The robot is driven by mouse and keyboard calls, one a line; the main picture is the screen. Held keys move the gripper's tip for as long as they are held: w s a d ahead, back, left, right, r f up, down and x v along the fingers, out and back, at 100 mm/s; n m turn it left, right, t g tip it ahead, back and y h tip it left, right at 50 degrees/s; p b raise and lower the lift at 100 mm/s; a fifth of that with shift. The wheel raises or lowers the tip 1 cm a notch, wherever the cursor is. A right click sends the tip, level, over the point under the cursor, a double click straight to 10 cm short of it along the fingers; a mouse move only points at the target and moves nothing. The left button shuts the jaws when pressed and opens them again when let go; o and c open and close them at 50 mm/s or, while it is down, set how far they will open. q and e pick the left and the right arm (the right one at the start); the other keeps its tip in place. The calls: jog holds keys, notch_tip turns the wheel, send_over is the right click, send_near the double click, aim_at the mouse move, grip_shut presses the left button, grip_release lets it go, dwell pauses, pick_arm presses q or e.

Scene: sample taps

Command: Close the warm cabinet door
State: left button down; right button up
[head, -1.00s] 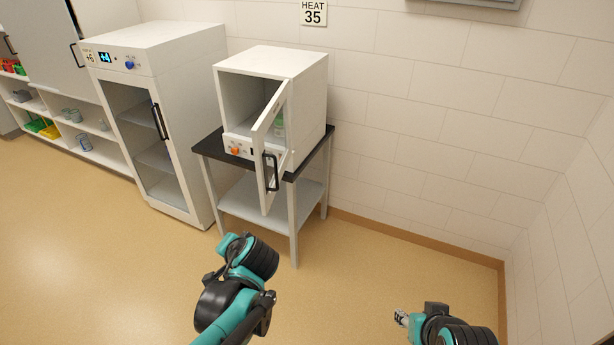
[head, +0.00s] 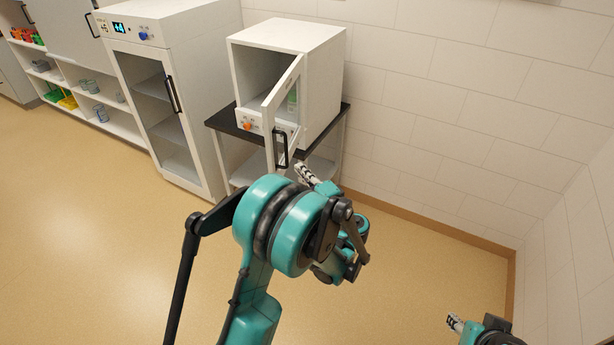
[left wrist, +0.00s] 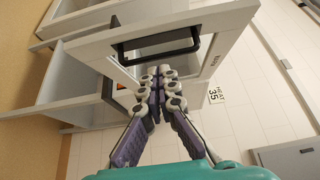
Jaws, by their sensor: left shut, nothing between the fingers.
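The warm cabinet (head: 322,55) is a small white box on a black-topped stand, below the wall. Its door (head: 270,112) stands open, swung out from the right side of the front, with a black handle (head: 281,150) near its free edge. My left gripper (head: 304,174) is shut and empty, just right of the door's lower free end. In the left wrist view the shut fingers (left wrist: 158,72) point at the door frame (left wrist: 218,42), near the black handle (left wrist: 155,42); I cannot tell whether they touch. My right gripper (head: 455,322) is low at the right, its fingers too small to read.
A taller white cabinet (head: 165,95) with a closed glass door stands to the left. The black tabletop (head: 222,122) juts out under the warm cabinet. A green and white item (head: 292,100) shows behind the door. Tiled wall is behind and right; the floor in front is clear.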

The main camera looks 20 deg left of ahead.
aim_at(274, 151)
pick_arm(q)
jog(key=shift+w+a+b, duration=0.25)
jog(key=shift+w+a, duration=0.15)
jog(key=shift+a, duration=1)
jog(key=shift+w+a+b, duration=0.25)
jog(key=shift+w+a, duration=0.15)
jog(key=shift+a, duration=1)
jog(key=shift+w+a+b, duration=0.25)
jog(key=shift+w+a, duration=0.15)
jog(key=shift+a, duration=1)
